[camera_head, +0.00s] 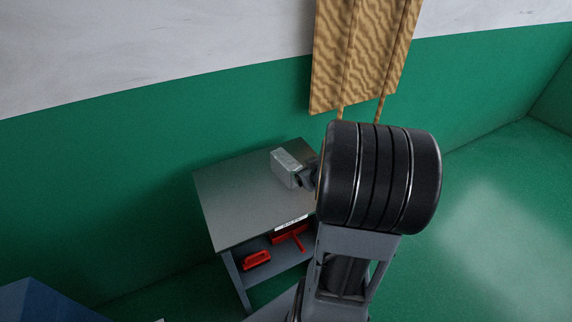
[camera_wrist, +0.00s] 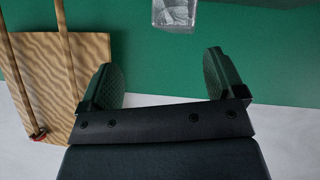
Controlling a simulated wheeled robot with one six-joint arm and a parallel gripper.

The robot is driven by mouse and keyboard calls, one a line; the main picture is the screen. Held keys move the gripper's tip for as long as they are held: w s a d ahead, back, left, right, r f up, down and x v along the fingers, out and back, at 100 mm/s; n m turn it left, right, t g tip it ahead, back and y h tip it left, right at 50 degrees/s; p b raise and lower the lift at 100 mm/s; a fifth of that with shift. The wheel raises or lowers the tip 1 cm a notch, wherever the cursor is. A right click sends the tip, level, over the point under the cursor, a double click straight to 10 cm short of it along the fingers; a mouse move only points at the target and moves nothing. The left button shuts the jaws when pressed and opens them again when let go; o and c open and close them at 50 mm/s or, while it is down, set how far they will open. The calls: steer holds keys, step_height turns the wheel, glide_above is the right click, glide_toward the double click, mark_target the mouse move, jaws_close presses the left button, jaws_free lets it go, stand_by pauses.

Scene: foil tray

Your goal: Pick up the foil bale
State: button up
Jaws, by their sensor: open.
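The foil bale (camera_head: 288,169) is a silvery, crinkled block at the back right of the grey table (camera_head: 235,200). In the wrist view the foil bale (camera_wrist: 174,13) shows at the top edge, partly cut off, beyond the fingertips. My gripper (camera_wrist: 160,72) is open, with nothing between its two dark, ridged fingers. In the head view my black arm link hides most of the gripper; a dark part of it shows just right of the bale. I cannot tell from that view whether it touches the bale.
Red items, including a brush-like one (camera_head: 257,259), lie on the shelf under the tabletop. A patterned wooden board (camera_head: 355,60) hangs on the green and white wall behind. The left and front of the tabletop are clear. A blue object (camera_head: 40,302) stands at bottom left.

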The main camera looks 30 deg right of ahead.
mark_target(291, 166)
steer(key=w+f+t+y, duration=0.2)
steer(key=w+f+y, duration=0.1)
steer(key=w+f, duration=0.1)
steer(key=shift+f, duration=0.1)
steer(key=shift+p+x, duration=0.6)
steer(key=shift+x, duration=2.4)
steer(key=shift+d, duration=0.15)
steer(key=c, duration=1.2)
